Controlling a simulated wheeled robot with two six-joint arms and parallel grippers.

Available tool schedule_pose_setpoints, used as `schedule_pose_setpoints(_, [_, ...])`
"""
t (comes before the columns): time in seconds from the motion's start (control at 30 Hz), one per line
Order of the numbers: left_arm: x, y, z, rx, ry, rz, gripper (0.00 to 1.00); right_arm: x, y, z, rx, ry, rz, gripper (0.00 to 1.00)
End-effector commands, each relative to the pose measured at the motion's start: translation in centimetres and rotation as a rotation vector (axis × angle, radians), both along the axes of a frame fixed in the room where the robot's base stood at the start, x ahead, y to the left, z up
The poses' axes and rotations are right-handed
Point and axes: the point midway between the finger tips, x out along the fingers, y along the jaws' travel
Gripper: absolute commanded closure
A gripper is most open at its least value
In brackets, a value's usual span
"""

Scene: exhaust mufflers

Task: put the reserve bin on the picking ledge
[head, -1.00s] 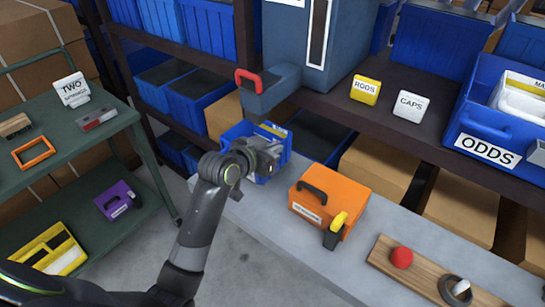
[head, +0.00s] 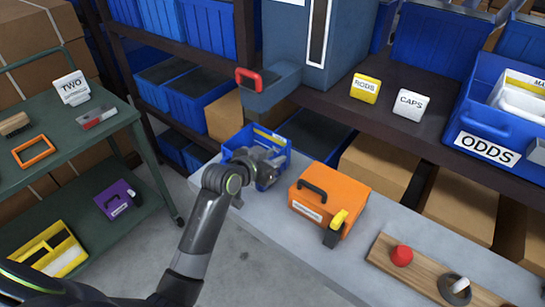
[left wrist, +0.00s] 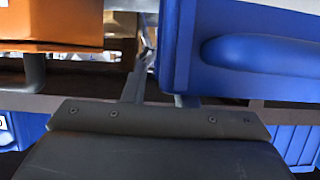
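A small open blue bin (head: 240,148), which I take for the reserve bin, stands upright at the far left end of the pale grey ledge (head: 345,262). My left gripper (head: 270,168) is at the bin's near right side, its fingers looking spread. It partly hides the bin, and I cannot tell whether it touches it. In the left wrist view a large blue wall (left wrist: 270,55), apparently the bin, fills the upper right and hides part of one finger. My right gripper is not in view.
An orange case (head: 335,195) with a dark handle stands on the ledge just right of the bin. A wooden board (head: 400,275) with a red knob lies further right. A blue-grey machine (head: 305,55) with a red handle overhangs behind. A green cart (head: 75,130) stands left.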

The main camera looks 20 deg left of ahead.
Motion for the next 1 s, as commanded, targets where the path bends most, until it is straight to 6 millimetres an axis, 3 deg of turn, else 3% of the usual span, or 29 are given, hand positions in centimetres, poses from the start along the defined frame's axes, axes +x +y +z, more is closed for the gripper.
schedule_pose_setpoints(0.27, [-0.7,0.3,0.6,0.001,0.000,0.001,0.74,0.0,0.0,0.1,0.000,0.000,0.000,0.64])
schedule_pose_setpoints(0.8, [-8.6,3.2,4.1,0.004,-0.001,-0.001,0.74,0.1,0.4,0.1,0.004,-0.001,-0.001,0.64])
schedule_pose_setpoints(1.0, [-10.1,3.7,4.8,0.001,0.001,0.000,0.74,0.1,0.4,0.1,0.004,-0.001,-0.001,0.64])
